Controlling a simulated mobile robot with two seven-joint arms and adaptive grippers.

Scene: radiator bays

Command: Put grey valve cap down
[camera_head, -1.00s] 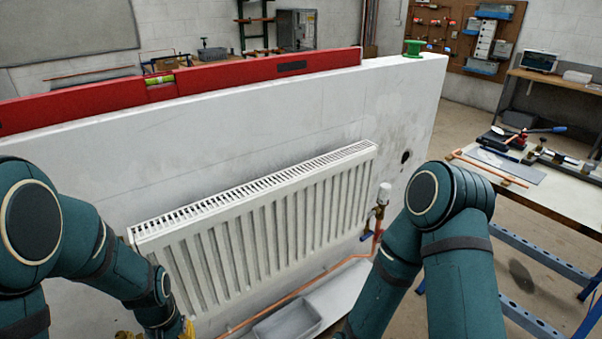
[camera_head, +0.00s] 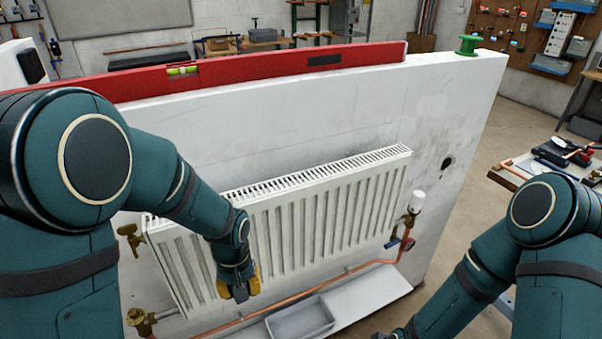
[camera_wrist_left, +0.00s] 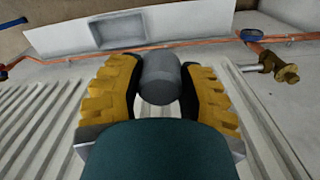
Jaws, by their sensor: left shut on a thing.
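The grey valve cap (camera_wrist_left: 160,78) is a dark grey cylinder between the yellow fingers of my left gripper (camera_wrist_left: 158,85) in the left wrist view. My left gripper is shut on it. In the head view my left gripper (camera_head: 240,287) is in front of the lower part of the white radiator (camera_head: 285,225), and only a little of the cap shows. My right gripper is out of view; only its arm shows at the right.
A shallow grey tray (camera_head: 300,320) lies on a white ledge (camera_head: 362,298) below the radiator, right of my left gripper. A copper pipe (camera_head: 330,279) runs between them. Brass valves (camera_head: 140,318) stand at the left; a white-headed valve (camera_head: 417,203) stands at the right.

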